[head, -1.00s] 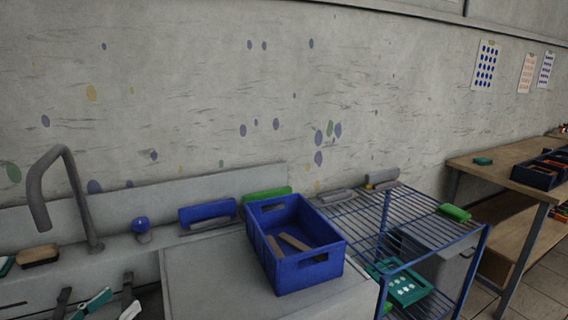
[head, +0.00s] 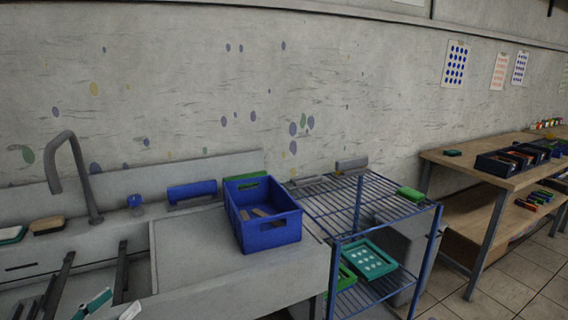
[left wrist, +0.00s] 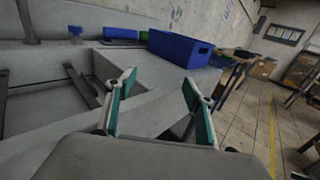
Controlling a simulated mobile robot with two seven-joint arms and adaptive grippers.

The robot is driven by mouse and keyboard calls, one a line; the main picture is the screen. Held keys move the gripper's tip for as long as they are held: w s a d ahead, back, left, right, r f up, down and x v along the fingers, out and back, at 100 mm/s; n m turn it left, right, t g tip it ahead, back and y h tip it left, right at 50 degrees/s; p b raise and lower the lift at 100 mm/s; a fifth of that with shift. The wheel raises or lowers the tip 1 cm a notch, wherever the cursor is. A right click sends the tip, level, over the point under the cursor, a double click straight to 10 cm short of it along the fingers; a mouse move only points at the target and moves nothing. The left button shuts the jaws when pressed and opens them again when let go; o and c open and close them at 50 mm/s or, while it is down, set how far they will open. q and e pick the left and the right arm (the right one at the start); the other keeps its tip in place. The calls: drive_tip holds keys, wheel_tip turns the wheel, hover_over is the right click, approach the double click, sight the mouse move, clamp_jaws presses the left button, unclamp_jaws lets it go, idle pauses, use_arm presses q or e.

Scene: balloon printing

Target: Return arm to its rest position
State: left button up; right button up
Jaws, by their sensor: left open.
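My left gripper (head: 110,307) shows at the bottom left of the head view, in front of the sink counter. In the left wrist view its two teal-and-white fingers (left wrist: 160,105) stand wide apart with nothing between them, so it is open and empty. It is apart from the blue crate (head: 272,237), which stands on the counter (head: 185,262) beyond it. The crate also shows in the left wrist view (left wrist: 178,48). My right gripper is in neither view now.
A grey faucet (head: 84,180) rises at the sink on the left. A blue wire rack (head: 338,218) stands right of the counter, with a green-framed tray (head: 368,260) on its lower shelf. A wooden table (head: 490,172) holds bins at the right. The floor (head: 500,277) between is clear.

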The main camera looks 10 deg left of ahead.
use_arm(q)
drive_tip(key=s+d+f+n+g, duration=0.2)
drive_tip(key=s+d+f+n, duration=0.2)
drive_tip(key=f+n, duration=0.6)
drive_tip(key=s+d+f+n+g+y, duration=0.1)
drive_tip(key=s+d+f+n+g, duration=0.1)
drive_tip(key=s+d+f+n, duration=0.3)
drive_tip(key=s+d+f+n+g, duration=0.2)
drive_tip(key=s+d+f+n, duration=0.3)
drive_tip(key=d+f+n, duration=0.6)
wheel_tip(320, 180, down, 5)
drive_tip(key=n, duration=0.8)
drive_tip(key=shift+g+y+p, duration=0.35)
drive_tip(key=shift+g+y, duration=0.05)
